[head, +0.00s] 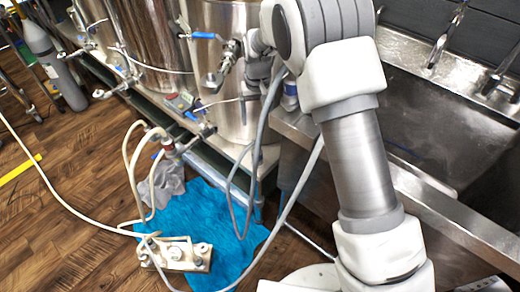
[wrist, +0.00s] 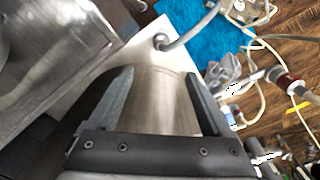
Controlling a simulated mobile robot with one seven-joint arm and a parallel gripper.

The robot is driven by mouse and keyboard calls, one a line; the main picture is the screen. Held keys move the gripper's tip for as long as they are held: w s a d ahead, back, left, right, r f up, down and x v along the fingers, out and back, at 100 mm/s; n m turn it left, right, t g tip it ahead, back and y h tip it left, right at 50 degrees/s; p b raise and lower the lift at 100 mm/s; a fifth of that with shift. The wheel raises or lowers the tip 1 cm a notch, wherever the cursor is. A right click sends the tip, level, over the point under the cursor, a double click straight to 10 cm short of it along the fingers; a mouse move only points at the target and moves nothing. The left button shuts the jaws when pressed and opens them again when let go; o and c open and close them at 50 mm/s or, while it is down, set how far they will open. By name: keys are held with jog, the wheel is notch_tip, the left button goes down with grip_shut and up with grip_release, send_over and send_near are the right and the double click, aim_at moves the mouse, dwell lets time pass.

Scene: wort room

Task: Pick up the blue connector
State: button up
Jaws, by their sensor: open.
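No piece is clear enough for me to name it the blue connector. Small blue parts show in the head view: a valve handle (head: 203,35) on a steel kettle, another blue handle (head: 191,116) by the lower fittings, and a white item with a blue band (head: 289,97) partly behind my arm. My gripper (wrist: 160,74) is open in the wrist view, with nothing held between its fingers. A curved steel surface lies beyond and between them. In the head view my arm hides most of the gripper's surroundings.
Steel kettles (head: 225,70) stand on a low frame. A sink (head: 430,130) is at right. A blue cloth (head: 215,215) and a pump block with hoses (head: 175,255) lie on the wood floor. A grey cylinder (head: 50,65) stands at left. Loose hoses hang near my arm.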

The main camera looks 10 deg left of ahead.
aim_at(257, 154)
notch_tip(257, 154, down, 13)
jog(key=b, duration=0.3)
jog(key=shift+s+r, duration=0.15)
jog(key=f+b, duration=0.1)
jog(key=f, duration=0.1)
jog(key=f+b, duration=0.1)
jog(key=f, duration=0.2)
jog(key=shift+a+f, duration=0.2)
jog(key=shift+f, duration=0.1)
jog(key=shift+r, duration=0.1)
grip_shut()
